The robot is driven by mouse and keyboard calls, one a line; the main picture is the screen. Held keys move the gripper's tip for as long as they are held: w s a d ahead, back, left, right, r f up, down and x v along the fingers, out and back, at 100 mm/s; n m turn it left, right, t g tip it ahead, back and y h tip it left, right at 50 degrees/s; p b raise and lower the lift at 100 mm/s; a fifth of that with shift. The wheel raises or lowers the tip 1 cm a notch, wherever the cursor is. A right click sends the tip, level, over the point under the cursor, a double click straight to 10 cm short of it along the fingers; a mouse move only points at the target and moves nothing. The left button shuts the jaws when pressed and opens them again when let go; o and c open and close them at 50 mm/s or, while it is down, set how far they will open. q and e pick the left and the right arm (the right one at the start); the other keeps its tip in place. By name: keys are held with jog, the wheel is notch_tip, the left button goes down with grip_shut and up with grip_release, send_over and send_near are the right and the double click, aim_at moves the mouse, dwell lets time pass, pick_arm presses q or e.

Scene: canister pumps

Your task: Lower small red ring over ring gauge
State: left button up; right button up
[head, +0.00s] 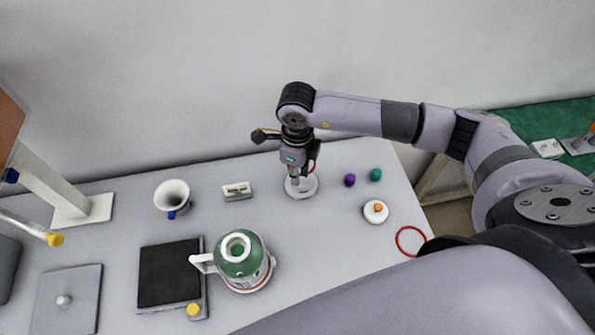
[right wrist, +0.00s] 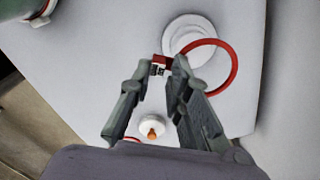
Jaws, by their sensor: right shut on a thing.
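My right gripper (head: 297,178) is shut on the small red ring (right wrist: 236,70), pinching its red tab (right wrist: 158,62) between the fingertips, as the right wrist view shows. In the head view a bit of the small ring (head: 317,155) shows beside the gripper. The ring gauge, a white stepped round piece (right wrist: 188,28), stands under the gripper; its base also shows in the head view (head: 302,191). In the wrist view the ring overlaps one side of the gauge, off its centre. I cannot tell the height between them. My left gripper is not in view.
A larger red ring (head: 411,241) lies at the table's right edge. Near it are a white disc with an orange knob (head: 376,211) and purple (head: 350,180) and teal (head: 376,174) pegs. A green-topped jug (head: 240,262) and a white cup (head: 172,196) stand left.

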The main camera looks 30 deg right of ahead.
jog(key=shift+f+b, duration=0.35)
jog(key=shift+f, duration=0.25)
notch_tip(320, 180, down, 4)
jog(key=b, duration=0.3)
jog(key=shift+b, duration=0.4)
jog(key=shift+f, duration=0.15)
pick_arm(q)
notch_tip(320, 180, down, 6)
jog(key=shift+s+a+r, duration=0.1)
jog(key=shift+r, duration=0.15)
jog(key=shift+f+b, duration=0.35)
jog(key=shift+b, duration=0.25)
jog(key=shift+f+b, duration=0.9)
pick_arm(e)
jog(key=shift+f, duration=0.9)
jog(key=o, duration=0.9)
jog(key=shift+s, duration=0.1)
